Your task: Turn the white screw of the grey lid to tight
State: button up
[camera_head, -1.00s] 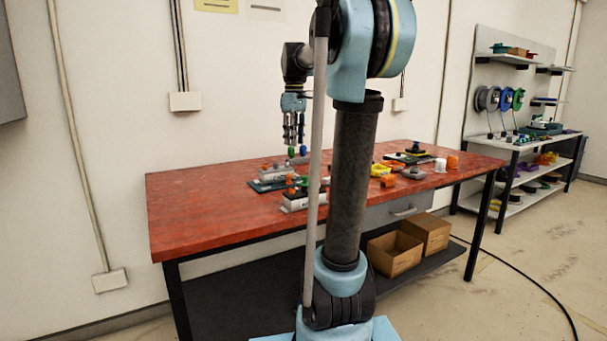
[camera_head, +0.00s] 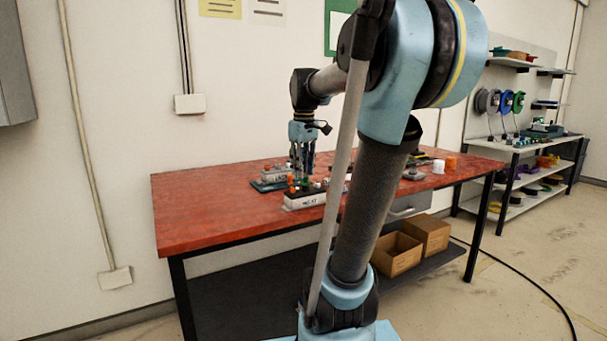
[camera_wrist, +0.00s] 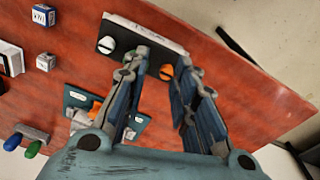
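An orange slotted knob (camera_wrist: 166,72) lies between the fingers in the picture. I cannot tell for sure which part is the white screw of the grey lid. In the head view my gripper (camera_head: 302,172) hangs just above or behind the front labelled white block (camera_head: 304,200), fingers down. Its contact with anything cannot be seen.
A teal-based unit (camera_head: 268,184) stands behind the front block. Small blue and white cubes (camera_wrist: 44,15) and green and blue knobs (camera_wrist: 33,149) lie to the left in the wrist view. The red table (camera_head: 205,215) is clear at its left end.

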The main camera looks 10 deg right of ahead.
jog(key=shift+s+f, duration=0.45)
jog(key=shift+s, duration=0.3)
jog(key=s+f+m+t, duration=0.1)
jog(key=s+f+m, duration=0.5)
jog(key=s+f, duration=1.3)
notch_tip(320, 180, down, 4)
jog(key=shift+s+r, duration=0.1)
jog(key=shift+s, duration=0.1)
jog(key=shift+w, duration=0.1)
jog(key=shift+w+f, duration=0.25)
jog(key=shift+w, duration=0.1)
